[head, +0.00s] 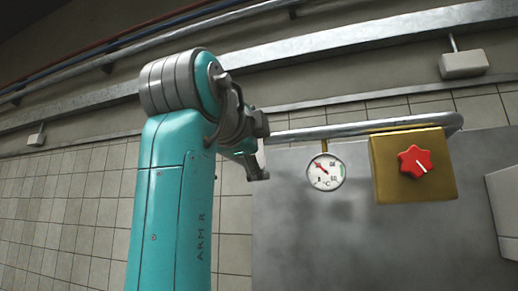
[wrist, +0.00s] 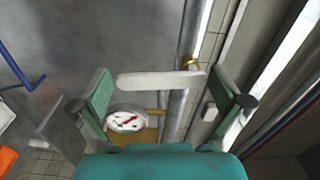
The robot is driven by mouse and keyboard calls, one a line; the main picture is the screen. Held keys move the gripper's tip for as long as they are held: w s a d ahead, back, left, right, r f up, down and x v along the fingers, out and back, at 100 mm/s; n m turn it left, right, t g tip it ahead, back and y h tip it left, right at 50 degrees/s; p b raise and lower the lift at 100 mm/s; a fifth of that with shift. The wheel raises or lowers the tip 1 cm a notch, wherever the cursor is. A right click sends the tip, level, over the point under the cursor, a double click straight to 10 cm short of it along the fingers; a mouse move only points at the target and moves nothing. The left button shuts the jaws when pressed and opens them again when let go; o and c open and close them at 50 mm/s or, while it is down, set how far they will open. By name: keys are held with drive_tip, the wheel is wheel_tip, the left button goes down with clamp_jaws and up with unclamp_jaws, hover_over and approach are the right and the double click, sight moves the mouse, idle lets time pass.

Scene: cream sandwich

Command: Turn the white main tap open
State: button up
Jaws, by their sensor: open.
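The white main tap shows in the wrist view as a long white lever (wrist: 158,81) with rounded ends. Its right end meets a brass fitting (wrist: 190,63) on the grey pipe (wrist: 176,108). The lever lies crosswise between the fingers of my gripper (wrist: 160,84), which is open with nothing clamped. I cannot tell whether a finger touches the lever. In the head view my gripper (head: 258,160) is partly hidden by my own arm, left of the dial gauge, and the white lever cannot be made out.
The round dial gauge (head: 325,171) and a brass box (head: 413,165) with a red knob (head: 414,161) are on the right. The gauge (wrist: 126,119) also shows below the lever. A blue bent handle (wrist: 22,84) is at the wrist view's left. A pipe (head: 355,130) runs above the gauge.

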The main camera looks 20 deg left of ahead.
drive_tip(key=s, duration=1.1)
drive_tip(key=shift+s, duration=0.35)
